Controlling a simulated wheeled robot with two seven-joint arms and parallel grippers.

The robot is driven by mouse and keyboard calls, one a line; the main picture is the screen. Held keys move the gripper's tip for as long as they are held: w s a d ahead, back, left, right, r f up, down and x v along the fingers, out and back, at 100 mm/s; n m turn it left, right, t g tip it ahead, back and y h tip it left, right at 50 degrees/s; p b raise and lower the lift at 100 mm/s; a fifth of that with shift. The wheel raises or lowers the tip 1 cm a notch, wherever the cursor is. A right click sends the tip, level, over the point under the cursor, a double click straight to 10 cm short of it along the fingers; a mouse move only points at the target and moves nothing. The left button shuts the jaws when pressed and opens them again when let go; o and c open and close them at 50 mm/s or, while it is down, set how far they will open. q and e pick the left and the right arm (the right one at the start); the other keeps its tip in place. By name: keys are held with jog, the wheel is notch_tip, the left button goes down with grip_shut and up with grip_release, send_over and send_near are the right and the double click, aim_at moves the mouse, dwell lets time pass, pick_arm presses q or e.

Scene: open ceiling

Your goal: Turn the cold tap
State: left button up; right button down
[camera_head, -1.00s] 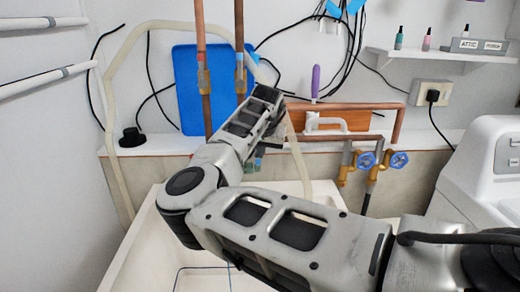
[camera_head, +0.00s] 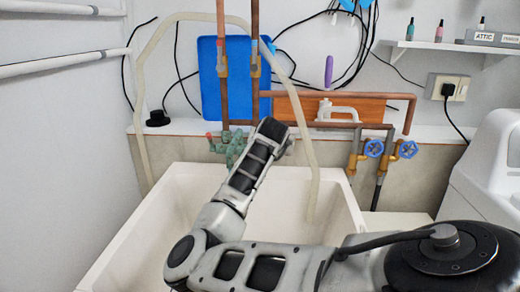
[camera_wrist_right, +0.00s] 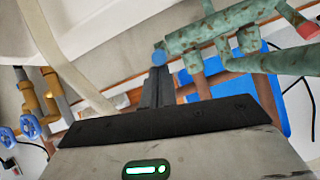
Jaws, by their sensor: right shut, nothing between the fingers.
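A green, corroded tap fitting (camera_head: 228,145) is on the wall above the back of the sink, below two copper pipes. Its left end has a red handle (camera_head: 209,137). In the right wrist view the green fitting (camera_wrist_right: 215,32) crosses the top right, with the red handle (camera_wrist_right: 308,29) at one end and a blue cap (camera_wrist_right: 158,58) at the other, the cold side. My right gripper (camera_wrist_right: 156,80) is shut and empty, its fingertips right at the blue cap; I cannot tell if they touch. In the head view my right arm hides the fingers. My left gripper is out of view.
The white sink (camera_head: 345,203) lies below the fitting, with a pale hose (camera_head: 307,150) hanging into it. Two blue-wheeled valves (camera_head: 374,148) are to the right, beside a white machine (camera_head: 490,165). A blue board (camera_head: 210,85) stands behind the pipes.

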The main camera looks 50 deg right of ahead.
jog(key=shift+w+a+r, duration=0.1)
jog(key=shift+w+a, duration=0.05)
jog(key=v, duration=1.6)
jog(key=shift+w, duration=0.1)
jog(key=x, duration=1.6)
